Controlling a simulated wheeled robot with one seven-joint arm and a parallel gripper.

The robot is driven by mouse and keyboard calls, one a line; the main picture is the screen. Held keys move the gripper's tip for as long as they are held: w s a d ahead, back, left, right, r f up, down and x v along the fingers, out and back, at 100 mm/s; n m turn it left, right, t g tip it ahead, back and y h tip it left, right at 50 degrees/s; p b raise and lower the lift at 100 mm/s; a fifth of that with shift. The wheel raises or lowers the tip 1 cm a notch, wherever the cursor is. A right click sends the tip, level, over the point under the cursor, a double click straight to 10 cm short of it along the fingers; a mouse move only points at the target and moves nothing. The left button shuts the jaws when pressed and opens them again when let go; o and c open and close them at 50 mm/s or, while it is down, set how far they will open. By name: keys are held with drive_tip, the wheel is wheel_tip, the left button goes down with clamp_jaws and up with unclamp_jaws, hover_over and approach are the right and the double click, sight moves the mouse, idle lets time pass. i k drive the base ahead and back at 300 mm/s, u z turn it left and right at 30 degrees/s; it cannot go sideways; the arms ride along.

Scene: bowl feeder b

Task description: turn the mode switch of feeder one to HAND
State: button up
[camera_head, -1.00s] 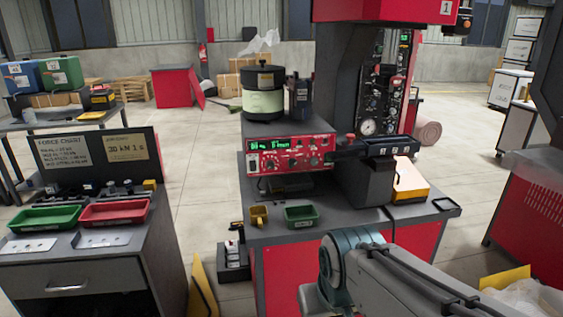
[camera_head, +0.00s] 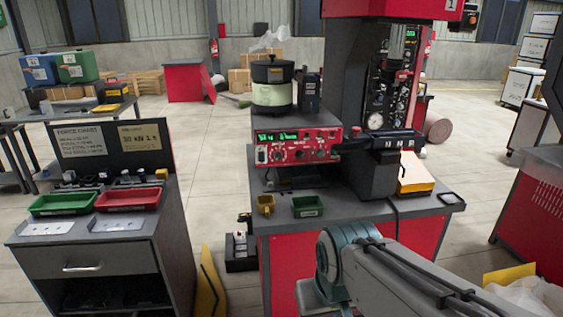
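The feeder control box with a red front panel (camera_head: 300,148) sits on the grey bench in the middle of the head view. Its panel has a green lit display and several small knobs and switches. I cannot tell which one is the mode switch or which way it is set; the lettering is too small. A bowl feeder (camera_head: 273,92), black on top with a pale green middle, stands on the box. My arm reaches in from the lower right, in front of the bench and apart from the panel. My gripper is not visible.
A red and grey press (camera_head: 350,80) stands right behind the panel, with a dark chute beside it. A grey cabinet (camera_head: 92,258) with green and red trays stands at left.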

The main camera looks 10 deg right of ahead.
sight(300, 154)
drive_tip(key=u, duration=0.5)
drive_tip(key=k, duration=1.2)
drive_tip(key=z, duration=0.1)
drive_tip(key=i, duration=0.5)
drive_tip(key=z, duration=0.95)
drive_tip(key=i, duration=0.65)
drive_tip(key=u, duration=0.6)
drive_tip(key=i, duration=0.85)
drive_tip(key=u, duration=0.9)
